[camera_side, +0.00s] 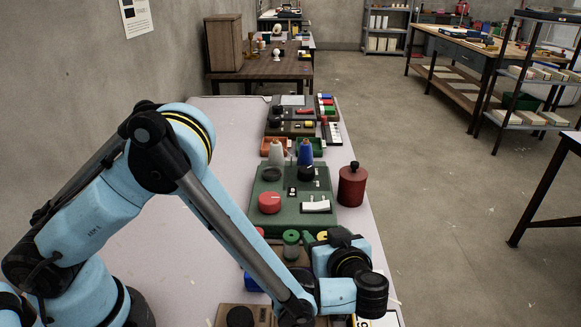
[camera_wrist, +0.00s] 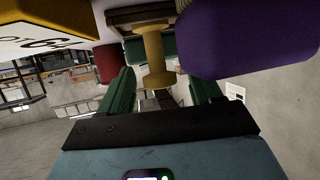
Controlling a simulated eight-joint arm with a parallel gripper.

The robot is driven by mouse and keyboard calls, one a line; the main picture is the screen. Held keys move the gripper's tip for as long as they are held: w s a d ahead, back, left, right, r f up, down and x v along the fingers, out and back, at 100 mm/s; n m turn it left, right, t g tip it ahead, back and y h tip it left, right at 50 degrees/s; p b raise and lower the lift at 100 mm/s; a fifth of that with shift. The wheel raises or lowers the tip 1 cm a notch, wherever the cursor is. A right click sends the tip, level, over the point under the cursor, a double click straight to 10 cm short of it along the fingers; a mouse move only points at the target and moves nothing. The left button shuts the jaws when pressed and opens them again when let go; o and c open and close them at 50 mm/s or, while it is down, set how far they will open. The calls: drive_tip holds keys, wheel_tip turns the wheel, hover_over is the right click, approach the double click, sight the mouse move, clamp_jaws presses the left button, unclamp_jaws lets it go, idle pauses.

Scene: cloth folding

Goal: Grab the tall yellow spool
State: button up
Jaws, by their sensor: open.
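The tall yellow spool (camera_wrist: 154,55) shows in the wrist view at upper centre, with a wide round end and a narrower shaft. My gripper (camera_wrist: 165,80) is open, with one green finger on each side of the picture and the spool between them in the image. I see no finger touching it, and how deep the spool lies between them is hard to tell. In the side view a small yellow patch (camera_side: 323,236) shows beside my wrist and may be the spool's top; my arm hides the rest.
In the wrist view, a large purple object (camera_wrist: 245,40) is close on the right and a yellow numbered block (camera_wrist: 40,28) is at upper left. In the side view, a green panel box (camera_side: 262,188), a red canister (camera_side: 351,187) and a green spool (camera_side: 291,240) stand nearby. The table's left side is clear.

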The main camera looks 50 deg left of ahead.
drive_tip(key=shift+a, duration=0.15)
drive_tip(key=c, duration=1)
drive_tip(key=shift+c, duration=0.2)
